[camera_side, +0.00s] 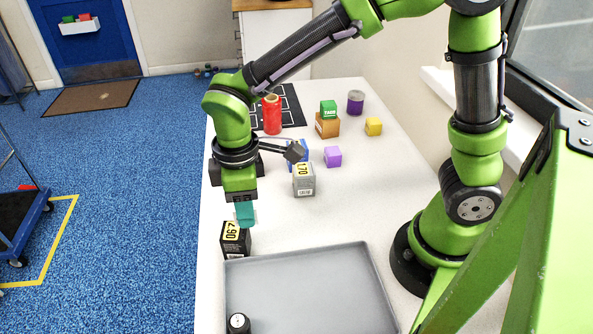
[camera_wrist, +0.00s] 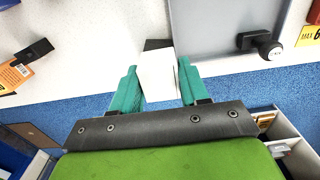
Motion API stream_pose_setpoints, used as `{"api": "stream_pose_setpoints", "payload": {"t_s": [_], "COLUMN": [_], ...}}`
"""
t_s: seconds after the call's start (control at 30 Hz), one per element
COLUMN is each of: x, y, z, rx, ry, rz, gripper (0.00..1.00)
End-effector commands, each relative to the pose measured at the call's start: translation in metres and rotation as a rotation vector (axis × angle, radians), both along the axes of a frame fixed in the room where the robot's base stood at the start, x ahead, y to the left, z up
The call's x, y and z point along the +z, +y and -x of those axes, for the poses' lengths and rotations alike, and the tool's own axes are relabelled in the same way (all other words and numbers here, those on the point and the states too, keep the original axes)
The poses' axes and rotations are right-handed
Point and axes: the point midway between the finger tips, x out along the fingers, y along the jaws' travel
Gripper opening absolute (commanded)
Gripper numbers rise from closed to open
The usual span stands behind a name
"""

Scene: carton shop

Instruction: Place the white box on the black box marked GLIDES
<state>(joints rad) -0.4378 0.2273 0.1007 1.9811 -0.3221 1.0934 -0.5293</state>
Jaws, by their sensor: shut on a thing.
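The white box (camera_wrist: 157,78) sits between the teal fingers of my gripper (camera_wrist: 160,88) in the wrist view, and the gripper is shut on it. In the side view my gripper (camera_side: 245,216) points down at the table's left side, and its fingers hide nearly all of the white box. A black box (camera_side: 236,240) with a yellow label stands just below and in front of the fingertips. I cannot read GLIDES on it. A dark face (camera_wrist: 157,44) shows right beyond the white box in the wrist view. I cannot tell whether the two boxes touch.
A grey box (camera_side: 304,180), a purple cube (camera_side: 333,157), a red can (camera_side: 272,115) and several other items stand farther back. The table's left edge is close.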

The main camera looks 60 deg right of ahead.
Motion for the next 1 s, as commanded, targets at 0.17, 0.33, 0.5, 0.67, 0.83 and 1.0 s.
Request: {"api": "stream_pose_setpoints", "payload": {"t_s": [0.17,0.33,0.5,0.67,0.83,1.0], "x": [-0.002,-0.013,-0.035,-0.038,-0.039,-0.041], "y": [0.011,0.016,0.015,0.015,0.015,0.015], "z": [-0.017,-0.026,-0.026,-0.027,-0.026,-0.026], "rx": [0.001,0.001,0.000,-0.001,0.000,0.000], "ry": [0.001,0.005,0.003,0.000,0.000,0.000], "rz": [0.000,0.002,0.001,0.000,0.000,0.000], "gripper": [0.14,0.14,0.14,0.14,0.14,0.55]}}
